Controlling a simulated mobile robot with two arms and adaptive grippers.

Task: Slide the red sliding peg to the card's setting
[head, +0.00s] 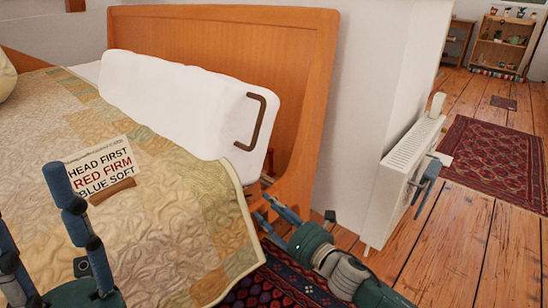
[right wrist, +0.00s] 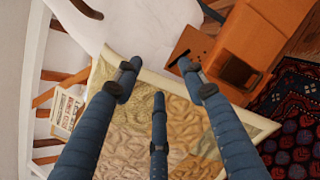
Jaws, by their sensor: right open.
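The white card (head: 100,168) stands on the quilt in a small wooden holder; it reads "HEAD FIRST", "RED FIRM", "BLUE SOFT". A small dark red part (head: 270,163) shows behind the end of the white bolster, by the headboard; I cannot tell whether it is the red peg. My right gripper (head: 263,207) is open and empty beside the bed's near corner. Its fingers (right wrist: 158,76) show apart in the right wrist view, with a wooden piece with dark marks (right wrist: 192,48) beyond them. My left gripper (head: 27,195) has its fingers spread, empty, over the quilt.
The white bolster (head: 170,100) with a brown handle (head: 255,122) lies along the wooden headboard (head: 240,45). The patchwork quilt (head: 180,220) covers the bed. A white radiator (head: 395,190) stands right of my right arm. Open plank floor (head: 460,245) lies beyond.

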